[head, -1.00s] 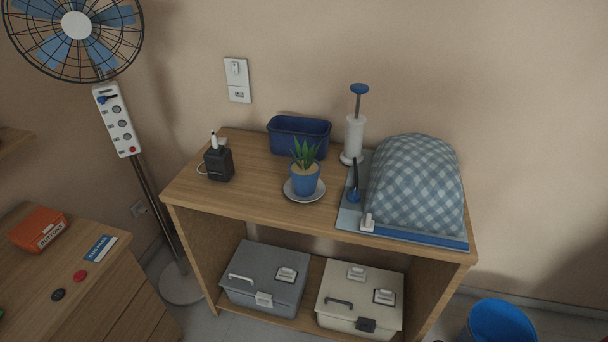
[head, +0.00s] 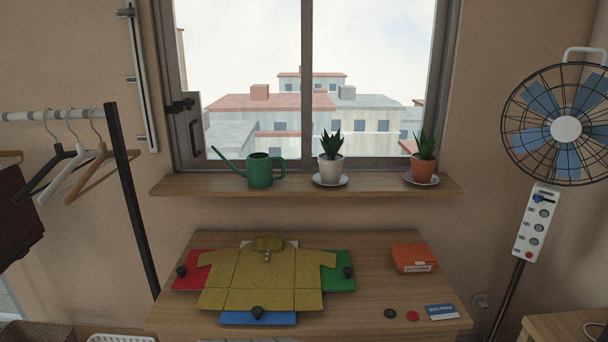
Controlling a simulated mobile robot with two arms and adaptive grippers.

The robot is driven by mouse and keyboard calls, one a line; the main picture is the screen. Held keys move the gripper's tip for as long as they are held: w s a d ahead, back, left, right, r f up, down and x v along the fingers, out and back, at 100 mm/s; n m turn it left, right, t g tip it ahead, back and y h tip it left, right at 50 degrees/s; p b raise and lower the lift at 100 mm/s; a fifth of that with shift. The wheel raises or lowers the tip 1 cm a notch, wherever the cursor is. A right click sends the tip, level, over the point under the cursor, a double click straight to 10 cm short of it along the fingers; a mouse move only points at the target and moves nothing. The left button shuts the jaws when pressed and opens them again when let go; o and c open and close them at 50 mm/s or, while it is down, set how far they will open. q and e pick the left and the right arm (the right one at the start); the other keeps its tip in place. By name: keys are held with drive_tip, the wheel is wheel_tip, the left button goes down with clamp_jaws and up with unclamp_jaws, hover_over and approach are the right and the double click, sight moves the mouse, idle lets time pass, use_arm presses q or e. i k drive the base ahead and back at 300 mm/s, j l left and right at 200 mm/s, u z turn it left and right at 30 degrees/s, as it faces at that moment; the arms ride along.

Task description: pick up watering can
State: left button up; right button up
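A green watering can (head: 260,171) stands upright on the wooden window sill (head: 390,188), left of the middle of the head view. Its long spout points up to the left and its handle is on the right. Neither of my grippers shows in the head view.
A white-potted plant (head: 331,168) and an orange-potted plant (head: 423,170) stand right of the can. Below the sill, a wooden table (head: 370,262) holds a mustard shirt (head: 262,275) and an orange box (head: 413,258). A fan (head: 566,130) stands right; a hanger rack (head: 130,190) stands left.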

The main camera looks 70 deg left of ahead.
sight(260, 165)
drive_tip(key=u, duration=2.65)
drive_tip(key=i+l+u, duration=0.1)
drive_tip(key=u, duration=0.3)
drive_tip(key=i+l+u, duration=0.2)
drive_tip(key=u, duration=0.15)
drive_tip(key=i+l+u, duration=0.15)
drive_tip(key=u, duration=0.25)
drive_tip(key=l+u, duration=0.35)
drive_tip(key=i+j, duration=0.05)
